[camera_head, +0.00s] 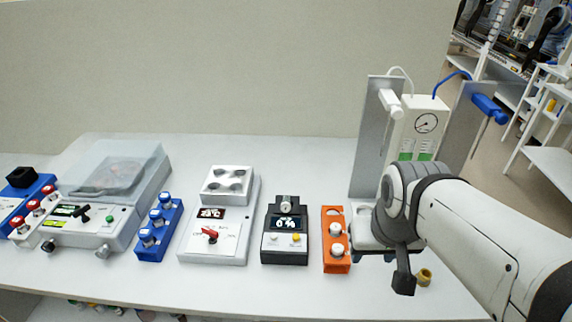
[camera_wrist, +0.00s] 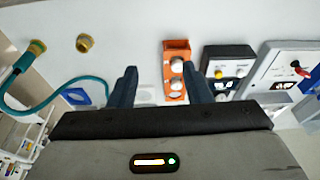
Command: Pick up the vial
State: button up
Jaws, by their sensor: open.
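An orange rack (camera_head: 327,264) stands on the bench left of my arm. It holds two white-capped vials, a front one (camera_head: 337,250) and a rear one (camera_head: 336,229), and its back hole looks empty. In the wrist view the same rack (camera_wrist: 175,45) lies ahead, with the white caps (camera_wrist: 177,66) near my right finger. My gripper (camera_wrist: 160,64) is open, with nothing seen held between the fingers. In the head view my arm hides most of the gripper. Blue-capped vials (camera_head: 147,237) stand in a blue rack (camera_head: 155,255). Red-capped vials (camera_head: 33,205) stand at the far left.
A black device (camera_head: 286,258) with a display stands left of the orange rack, then a white hotplate (camera_head: 238,248) and a lidded machine (camera_head: 115,180). Grey panels (camera_head: 368,140) and a gauge box (camera_head: 424,127) stand behind my arm. A brass fitting (camera_head: 424,277) lies right of my gripper.

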jog(key=shift+o, duration=0.5)
jog(key=w+a, duration=0.4)
jog(key=w, duration=0.6)
jog(key=shift+w+f, duration=0.2)
jog(key=shift+f, duration=0.1)
jog(key=t+p, duration=0.1)
send_near(286, 205)
jog(key=f, duration=0.2)
jog(key=shift+m+t, duration=0.3)
jog(key=shift+m, duration=0.1)
jog(key=shift+p+x, duration=0.6)
jog(key=shift+x, duration=3.1)
jog(key=shift+c, duration=0.3)
grip_shut()
jog(key=shift+r, duration=0.1)
